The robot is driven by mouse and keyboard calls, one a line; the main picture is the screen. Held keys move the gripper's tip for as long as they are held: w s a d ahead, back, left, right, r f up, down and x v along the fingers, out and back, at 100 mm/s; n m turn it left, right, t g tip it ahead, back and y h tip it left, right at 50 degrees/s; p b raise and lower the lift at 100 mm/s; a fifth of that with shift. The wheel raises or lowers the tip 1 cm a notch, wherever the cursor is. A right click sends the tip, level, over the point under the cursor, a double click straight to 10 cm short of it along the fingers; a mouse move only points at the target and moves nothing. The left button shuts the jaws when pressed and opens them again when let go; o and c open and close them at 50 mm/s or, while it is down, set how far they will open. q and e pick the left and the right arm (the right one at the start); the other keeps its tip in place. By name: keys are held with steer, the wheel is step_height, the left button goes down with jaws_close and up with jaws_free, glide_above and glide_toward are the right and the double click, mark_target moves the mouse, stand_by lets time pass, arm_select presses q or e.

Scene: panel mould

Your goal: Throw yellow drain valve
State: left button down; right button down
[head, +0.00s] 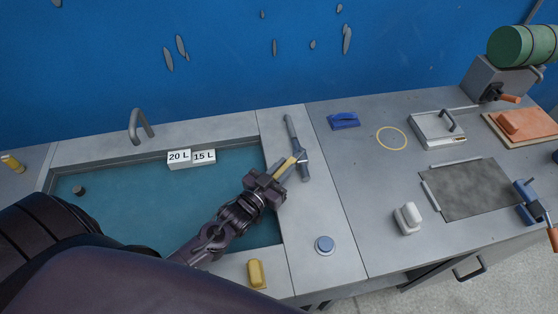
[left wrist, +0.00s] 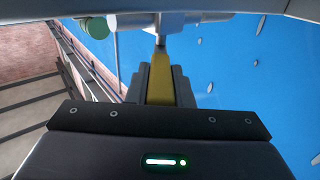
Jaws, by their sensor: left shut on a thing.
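The drain valve is a grey pipe-like fitting (head: 297,143) on the grey rim at the right of the water basin. Its yellow lever (head: 286,166) points down and left from the fitting. My left gripper (head: 274,178) is shut on the yellow lever, over the basin's right edge. In the left wrist view the yellow lever (left wrist: 158,85) runs between the fingers of the left gripper (left wrist: 158,72), towards a grey part beyond. The fingers hide part of the lever. My right gripper is not in view.
A blue tool (head: 344,120) and a grey panel (head: 467,188) lie to the right.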

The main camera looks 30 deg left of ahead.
arm_select(q)
steer(key=shift+d+n+y, duration=0.35)
steer(key=shift+n+y, duration=0.15)
steer(key=shift+y, duration=0.2)
steer(key=c, duration=1.3)
jaws_free()
step_height(320, 180, up, 20)
steer(key=shift+r+b, duration=0.1)
steer(key=shift+b, duration=0.8)
